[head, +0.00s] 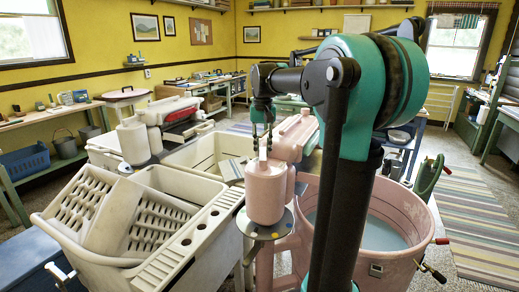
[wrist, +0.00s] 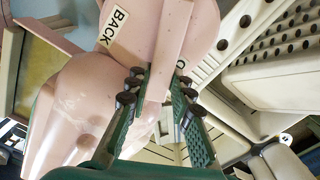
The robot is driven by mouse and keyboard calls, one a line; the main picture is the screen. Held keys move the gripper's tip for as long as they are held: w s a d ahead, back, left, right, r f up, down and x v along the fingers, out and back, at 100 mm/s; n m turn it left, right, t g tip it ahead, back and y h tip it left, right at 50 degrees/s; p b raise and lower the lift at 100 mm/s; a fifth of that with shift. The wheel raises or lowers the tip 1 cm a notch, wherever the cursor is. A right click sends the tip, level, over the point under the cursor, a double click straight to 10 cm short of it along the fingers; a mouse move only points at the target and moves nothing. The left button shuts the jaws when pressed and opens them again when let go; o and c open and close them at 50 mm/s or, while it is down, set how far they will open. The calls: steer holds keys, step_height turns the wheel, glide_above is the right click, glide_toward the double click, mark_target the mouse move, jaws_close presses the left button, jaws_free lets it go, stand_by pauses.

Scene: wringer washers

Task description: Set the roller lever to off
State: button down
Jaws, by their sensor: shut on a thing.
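The pink wringer washer has a round tub (head: 405,205) with water in it and a pink wringer head (head: 296,138). My gripper (head: 262,143) is at the top of the pink upright housing (head: 265,195) in the head view. In the wrist view my gripper (wrist: 158,88) is shut on the pink roller lever (wrist: 156,55), with one green finger on each side. A label reading BACK (wrist: 115,26) is left of the lever. A second label (wrist: 182,64) right of it is mostly hidden by a finger; one round letter shows.
A cream double tub (head: 170,220) with a ribbed washboard insert stands close on the left. A second, cream wringer (head: 160,125) with a red part is behind it. Benches line the walls. A striped rug (head: 490,225) lies on open floor at right.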

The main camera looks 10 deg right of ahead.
steer(key=shift+s+d+m, duration=0.3)
steer(key=shift+d+m, duration=0.4)
steer(key=shift+m, duration=0.5)
steer(key=shift+s+d+m, duration=0.25)
steer(key=shift+d+m, duration=0.4)
steer(key=shift+m, duration=0.55)
steer(key=c, duration=1.3)
jaws_free()
step_height(320, 180, up, 12)
